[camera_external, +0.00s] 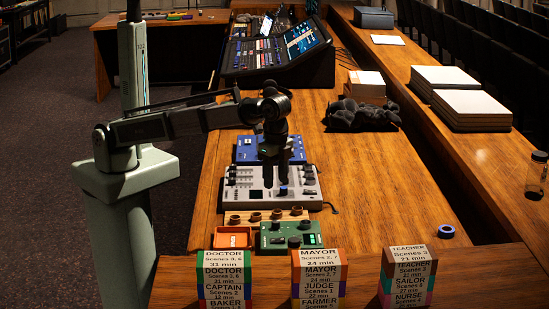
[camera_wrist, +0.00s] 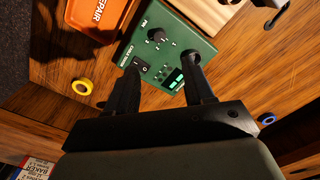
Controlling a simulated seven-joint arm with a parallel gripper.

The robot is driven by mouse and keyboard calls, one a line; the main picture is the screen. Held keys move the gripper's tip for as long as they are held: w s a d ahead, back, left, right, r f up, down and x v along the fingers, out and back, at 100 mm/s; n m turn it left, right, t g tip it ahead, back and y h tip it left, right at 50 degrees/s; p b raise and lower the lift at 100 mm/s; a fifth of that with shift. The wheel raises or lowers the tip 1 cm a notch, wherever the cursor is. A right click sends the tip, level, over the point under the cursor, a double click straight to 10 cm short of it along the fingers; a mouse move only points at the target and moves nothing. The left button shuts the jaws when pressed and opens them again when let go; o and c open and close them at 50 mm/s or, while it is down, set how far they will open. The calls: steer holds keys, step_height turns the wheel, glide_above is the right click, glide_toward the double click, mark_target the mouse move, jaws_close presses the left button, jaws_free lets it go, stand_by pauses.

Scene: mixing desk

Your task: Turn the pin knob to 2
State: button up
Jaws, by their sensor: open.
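A green box (camera_external: 272,241) stands near the front of the desk in the outside view. It also shows in the wrist view (camera_wrist: 199,40), with the letters PIN beside a black knob (camera_wrist: 157,35). A rocker switch and a small lit green display sit lower on its face. A second dark knob is partly hidden by my right finger. The number that the pin knob points to is too small to read. My gripper (camera_wrist: 162,72) is open and empty, pointing down with fingers apart, and appears clear of the pin knob. In the outside view my gripper (camera_external: 276,181) overlaps the grey mixer.
An orange tray (camera_external: 233,230) and a wooden block with several knobs (camera_external: 240,219) are beside the green box. The grey mixer (camera_external: 240,190) and a blue box (camera_external: 247,150) stand behind. Labelled card stacks (camera_external: 320,275) line the front. The desk right of the boxes is mostly clear.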

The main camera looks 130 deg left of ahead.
mark_target(276, 221)
step_height(276, 221, down, 13)
steer(key=shift+f, duration=0.15)
stand_by(0.4)
steer(key=shift+c, duration=0.5)
jaws_close()
